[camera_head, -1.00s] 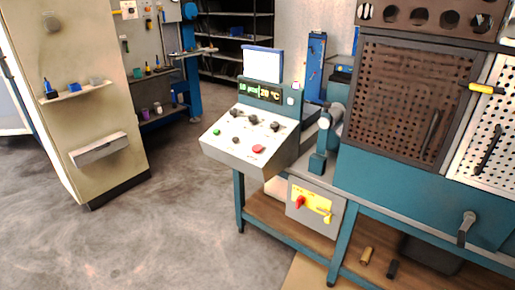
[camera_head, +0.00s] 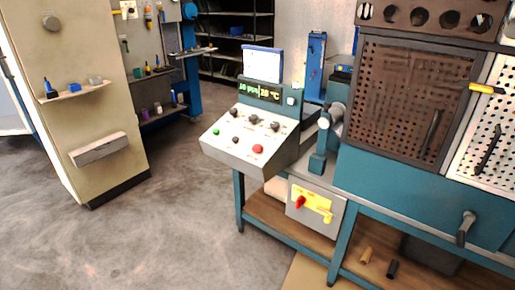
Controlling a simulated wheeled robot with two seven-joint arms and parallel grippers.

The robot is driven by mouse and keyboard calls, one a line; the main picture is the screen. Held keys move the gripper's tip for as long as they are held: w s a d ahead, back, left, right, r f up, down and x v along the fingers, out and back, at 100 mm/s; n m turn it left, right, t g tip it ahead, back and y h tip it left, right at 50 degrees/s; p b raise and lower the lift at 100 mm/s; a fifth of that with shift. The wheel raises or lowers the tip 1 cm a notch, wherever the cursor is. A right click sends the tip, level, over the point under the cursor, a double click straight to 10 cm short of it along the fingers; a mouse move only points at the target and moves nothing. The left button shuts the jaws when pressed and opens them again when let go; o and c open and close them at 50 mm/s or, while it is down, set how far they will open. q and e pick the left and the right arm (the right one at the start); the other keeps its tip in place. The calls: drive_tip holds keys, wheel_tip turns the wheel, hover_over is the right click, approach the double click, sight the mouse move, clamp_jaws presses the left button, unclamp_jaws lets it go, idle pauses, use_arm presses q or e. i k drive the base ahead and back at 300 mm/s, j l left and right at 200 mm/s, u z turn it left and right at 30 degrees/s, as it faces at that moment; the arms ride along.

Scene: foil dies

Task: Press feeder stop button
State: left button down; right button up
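A sloped grey control panel (camera_head: 226,152) stands on the left end of the teal machine bench. It carries a red button (camera_head: 258,149) at its lower right, a green button (camera_head: 216,132) at its left, and several black knobs (camera_head: 253,119). A small black knob or button (camera_head: 235,140) sits between the green and red ones. Labels are too small to read, so I cannot tell which is the feeder stop button. A lit display (camera_head: 260,91) tops the panel. Neither of my grippers is in view.
Below the panel, a grey box (camera_head: 316,207) bears a red rotary switch on a yellow plate. A perforated brown guard (camera_head: 400,100) covers the machine at right. A beige cabinet (camera_head: 80,110) stands at left. The grey floor (camera_head: 165,225) between is clear.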

sight(256, 148)
drive_tip(key=i+l+u, duration=0.15)
drive_tip(key=u, duration=0.25)
drive_tip(key=i+l+u, duration=0.1)
drive_tip(key=u, duration=0.25)
drive_tip(key=i+l, duration=0.15)
drive_tip(key=l, duration=0.2)
drive_tip(key=i+l+u, duration=0.15)
drive_tip(key=l, duration=0.25)
drive_tip(key=i+l, duration=0.1)
drive_tip(key=l, duration=0.25)
drive_tip(key=i+l+u, duration=0.1)
drive_tip(key=l, duration=0.3)
drive_tip(key=i+l+u, duration=0.1)
drive_tip(key=l, duration=0.3)
drive_tip(key=i+l, duration=0.15)
drive_tip(key=l, duration=0.25)
drive_tip(key=j+u, duration=0.05)
